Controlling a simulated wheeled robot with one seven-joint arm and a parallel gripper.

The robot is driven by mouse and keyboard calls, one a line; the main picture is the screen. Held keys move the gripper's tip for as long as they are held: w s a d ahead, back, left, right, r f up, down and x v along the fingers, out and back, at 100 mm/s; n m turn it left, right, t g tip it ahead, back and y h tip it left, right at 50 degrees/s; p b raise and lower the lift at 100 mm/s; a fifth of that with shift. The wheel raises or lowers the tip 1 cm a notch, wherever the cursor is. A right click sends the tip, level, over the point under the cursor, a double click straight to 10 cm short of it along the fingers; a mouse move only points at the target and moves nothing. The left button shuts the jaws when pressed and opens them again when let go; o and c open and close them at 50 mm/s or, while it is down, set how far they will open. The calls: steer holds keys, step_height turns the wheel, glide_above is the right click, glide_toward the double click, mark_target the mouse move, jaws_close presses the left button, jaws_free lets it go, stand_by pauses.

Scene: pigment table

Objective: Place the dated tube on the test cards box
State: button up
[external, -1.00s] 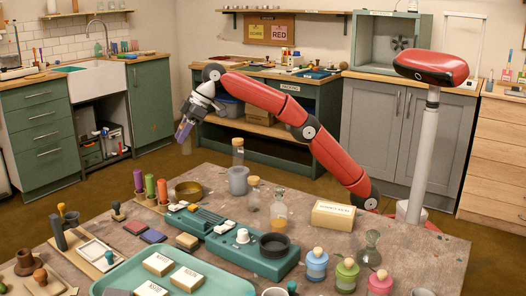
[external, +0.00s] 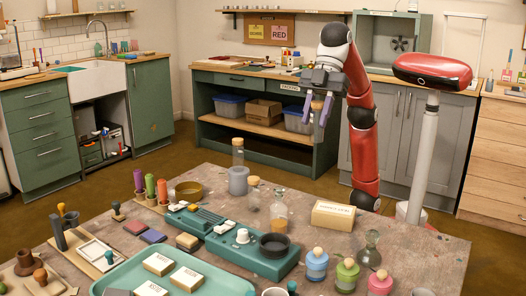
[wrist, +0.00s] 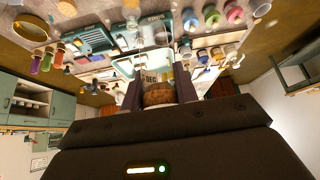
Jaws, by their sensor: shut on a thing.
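My gripper (external: 317,112) is raised above the far right of the table, its two purple-grey fingers pointing down. It is shut on the dated tube (external: 317,104), whose tan cork top shows between the fingers. In the wrist view the tube's cork (wrist: 158,97) sits between the fingertips, with part of a printed label (wrist: 152,76) beyond it. The test cards box (external: 333,214) is a cream carton with small dark lettering, lying on the table's far right part. The gripper and tube are well above it and apart from it. Nothing stands on the box.
Several coloured bottles (external: 316,265) stand in front. A green device (external: 230,240) and a green tray (external: 120,275) with cream boxes lie to the left.

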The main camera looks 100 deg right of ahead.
steer(key=s+a+n, duration=0.1)
steer(key=s, duration=0.5)
steer(key=b, duration=1)
glide_above(334, 210)
step_height(334, 210, down, 14)
steer(key=shift+w+f+b, duration=0.1)
steer(key=shift+f+b, duration=0.5)
steer(key=shift+f, duration=1.8)
steer(key=shift+f, duration=0.2)
steer(key=o, duration=0.9)
steer(key=shift+o, duration=0.2)
steer(key=shift+r, duration=0.15)
